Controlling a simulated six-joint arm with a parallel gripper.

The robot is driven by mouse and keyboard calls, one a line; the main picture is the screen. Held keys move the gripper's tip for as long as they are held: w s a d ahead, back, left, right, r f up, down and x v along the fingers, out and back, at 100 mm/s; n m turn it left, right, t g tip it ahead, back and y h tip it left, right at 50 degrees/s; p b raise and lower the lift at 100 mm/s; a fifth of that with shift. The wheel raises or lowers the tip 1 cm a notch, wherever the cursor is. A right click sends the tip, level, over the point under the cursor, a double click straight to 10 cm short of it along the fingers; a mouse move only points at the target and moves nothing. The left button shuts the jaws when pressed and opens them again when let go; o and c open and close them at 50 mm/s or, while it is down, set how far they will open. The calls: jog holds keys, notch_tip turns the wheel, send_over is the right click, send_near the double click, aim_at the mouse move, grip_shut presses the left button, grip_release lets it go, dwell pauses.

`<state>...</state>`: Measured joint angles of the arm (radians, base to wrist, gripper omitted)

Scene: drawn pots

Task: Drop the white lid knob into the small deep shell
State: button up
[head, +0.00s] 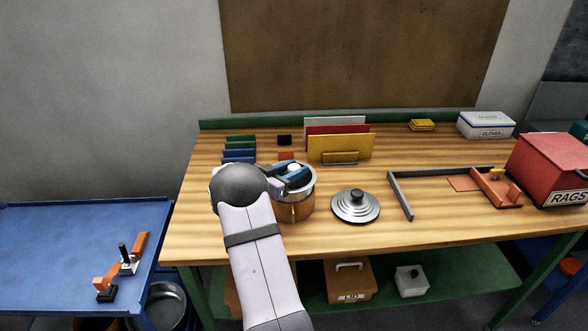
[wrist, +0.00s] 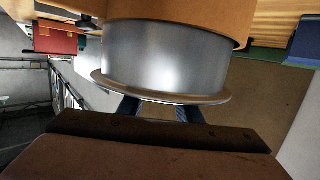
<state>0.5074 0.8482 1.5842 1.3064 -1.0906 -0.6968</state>
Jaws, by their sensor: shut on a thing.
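My gripper (head: 293,178) is over the mouth of a round silver shell (head: 309,184), its dark blue jaws shut on the white lid knob (head: 293,168). The knob shows as a small white top between the jaws, at the mouth of the shell. The shell has a flared rim and a brown lower part (head: 298,209). In the wrist view the silver wall of the shell (wrist: 165,58) fills the middle; its rim hides the fingertips and the knob. I cannot tell how deep the knob is. The shell's inside is mostly covered.
A silver lid with a black knob (head: 355,204) lies right of the shell. A grey angle bar (head: 400,193) and an orange fixture (head: 495,188) are farther right. Upright boards (head: 340,146) stand behind. The front right of the bench is clear.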

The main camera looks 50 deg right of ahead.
aim_at(290, 171)
jog(key=o, duration=1.1)
jog(key=shift+b+v, duration=1.1)
jog(key=shift+v, duration=2.55)
